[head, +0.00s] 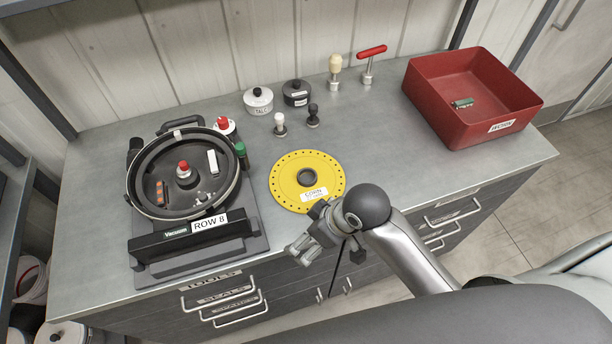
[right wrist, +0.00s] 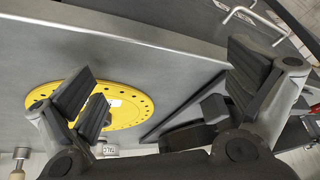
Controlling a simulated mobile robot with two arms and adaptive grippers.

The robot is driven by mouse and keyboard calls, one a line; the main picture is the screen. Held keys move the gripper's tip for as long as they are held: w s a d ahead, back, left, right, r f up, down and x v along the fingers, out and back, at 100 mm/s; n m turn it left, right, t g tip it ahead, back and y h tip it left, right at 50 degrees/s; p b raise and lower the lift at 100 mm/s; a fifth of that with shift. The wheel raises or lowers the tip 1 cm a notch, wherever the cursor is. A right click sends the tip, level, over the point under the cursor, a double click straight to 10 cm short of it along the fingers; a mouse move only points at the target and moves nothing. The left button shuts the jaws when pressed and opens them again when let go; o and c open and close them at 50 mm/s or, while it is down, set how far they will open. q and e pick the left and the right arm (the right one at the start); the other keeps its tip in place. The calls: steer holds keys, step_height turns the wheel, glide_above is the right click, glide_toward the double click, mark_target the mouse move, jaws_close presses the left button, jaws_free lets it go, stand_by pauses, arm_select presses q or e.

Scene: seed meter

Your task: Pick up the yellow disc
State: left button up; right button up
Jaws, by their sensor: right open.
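The yellow disc (head: 284,185) lies flat on the workbench near its front edge. My left gripper is not in view.
The round black seed meter housing (head: 150,207) stands on the left, labelled ROW 8. A red bin (head: 470,70) is at the back right. Small pots (head: 258,101), knobs and a red T-handle (head: 371,52) stand behind the disc. The bench (head: 400,150) right of the disc is clear.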

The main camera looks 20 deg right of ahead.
steer(key=w+r+n, duration=0.1)
steer(key=w, duration=0.1)
steer(key=w+a+r+n, duration=0.1)
steer(key=w+n, duration=0.1)
steer(key=w+a+r+n+g, duration=0.1)
steer(key=w, duration=0.2)
steer(key=shift+a+n, duration=0.1)
steer(key=shift+n, duration=0.2)
steer(key=shift+n+g+h, duration=0.4)
steer(key=shift+n+g, duration=0.2)
steer(key=shift+n, duration=0.3)
steer(key=w+d+r, duration=0.2)
steer(key=w, duration=0.1)
steer(key=w+d+r, duration=0.1)
steer(key=shift+w, duration=0.35)
glide_toward(307, 181)
steer(key=shift+w+a+f+n+g+h+p, duration=0.3)
steer(key=shift+w+a+f+h+p, duration=0.1)
steer(key=shift+w+a+f+p, duration=0.25)
steer(key=f, duration=0.1)
steer(key=f+p, duration=0.2)
steer(key=f, duration=0.1)
steer(key=shift+s+a, duration=0.15)
steer(key=shift+a, duration=0.1)
steer(key=shift+f, duration=0.65)
steer(key=c, duration=1.1)
steer(key=shift+s, duration=0.1)
steer(key=c, duration=0.7)
